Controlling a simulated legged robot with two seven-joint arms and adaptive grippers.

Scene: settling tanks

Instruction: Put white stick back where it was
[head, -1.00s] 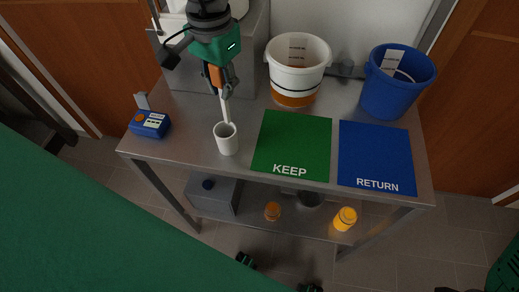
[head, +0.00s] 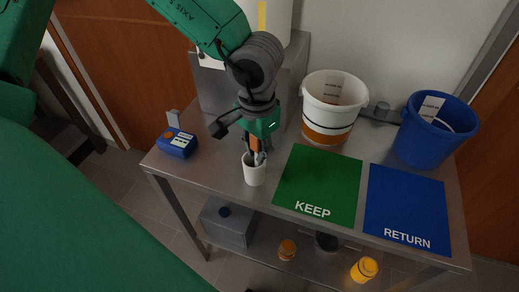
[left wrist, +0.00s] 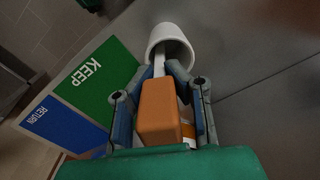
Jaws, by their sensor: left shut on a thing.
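My left gripper (head: 256,152) is right above a small white cup (head: 255,172) on the steel table, left of the green KEEP mat. It is shut on the orange grip of the white stick. In the left wrist view, the orange block (left wrist: 160,112) sits between the fingers. The white stick (left wrist: 158,62) runs from it to the mouth of the white cup (left wrist: 170,42). The stick's lower end is hidden by the cup. In the head view the fingers mostly cover the stick. My right gripper is not in view.
The green KEEP mat (head: 320,185) and blue RETURN mat (head: 407,210) lie to the right. Behind them stand a white bucket (head: 328,110) and a blue bucket (head: 434,132). A blue device (head: 177,143) sits at the table's left end. A lower shelf holds jars.

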